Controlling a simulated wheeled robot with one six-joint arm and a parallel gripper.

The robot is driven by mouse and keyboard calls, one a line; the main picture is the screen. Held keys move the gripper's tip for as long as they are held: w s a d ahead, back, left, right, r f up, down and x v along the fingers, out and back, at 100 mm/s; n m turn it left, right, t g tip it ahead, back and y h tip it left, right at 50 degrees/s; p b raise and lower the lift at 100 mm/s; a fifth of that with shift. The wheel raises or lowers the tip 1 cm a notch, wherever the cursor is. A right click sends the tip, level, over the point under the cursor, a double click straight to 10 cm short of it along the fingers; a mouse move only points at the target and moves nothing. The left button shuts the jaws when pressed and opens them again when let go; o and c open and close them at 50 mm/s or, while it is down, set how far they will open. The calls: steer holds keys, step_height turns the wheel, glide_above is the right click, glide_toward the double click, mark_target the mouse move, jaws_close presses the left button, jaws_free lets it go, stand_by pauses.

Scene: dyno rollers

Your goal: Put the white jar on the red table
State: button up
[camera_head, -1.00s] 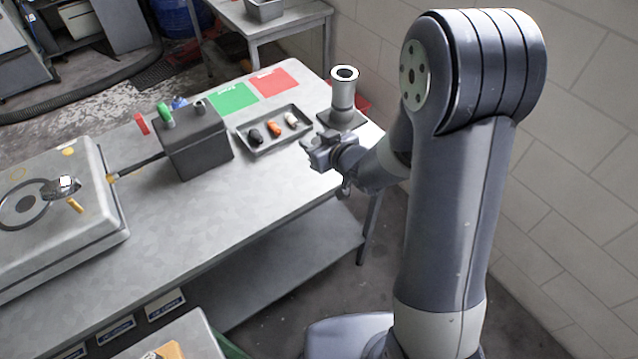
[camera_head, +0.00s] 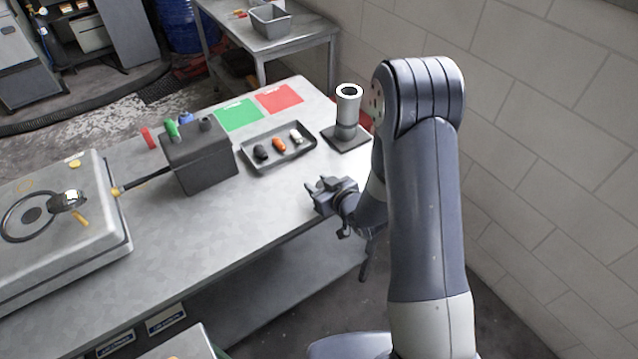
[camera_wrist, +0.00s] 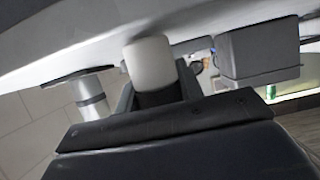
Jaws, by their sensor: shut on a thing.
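The white jar (camera_wrist: 150,62) shows in the wrist view as a smooth, pale, rounded cylinder. My gripper (camera_wrist: 162,92) is shut on it, with dark jaws at its lower end. In the head view my gripper (camera_head: 325,192) is over the front right edge of the grey workbench, and I cannot make out the jar there. A red surface (camera_head: 366,121) shows in a small patch behind the stand at the bench's right end. The rest of it is hidden, and I cannot tell if it is the red table.
On the bench (camera_head: 230,225) are a grey stand (camera_head: 346,115), a tray (camera_head: 250,165) with black, orange and white items, green (camera_head: 238,115) and red (camera_head: 279,97) mats, and a dark box (camera_head: 200,160). A brick wall (camera_head: 540,150) rises on the right.

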steer(key=shift+f, duration=0.15)
steer(key=shift+f+b, duration=0.15)
steer(key=shift+b, duration=0.15)
steer(key=o, duration=1)
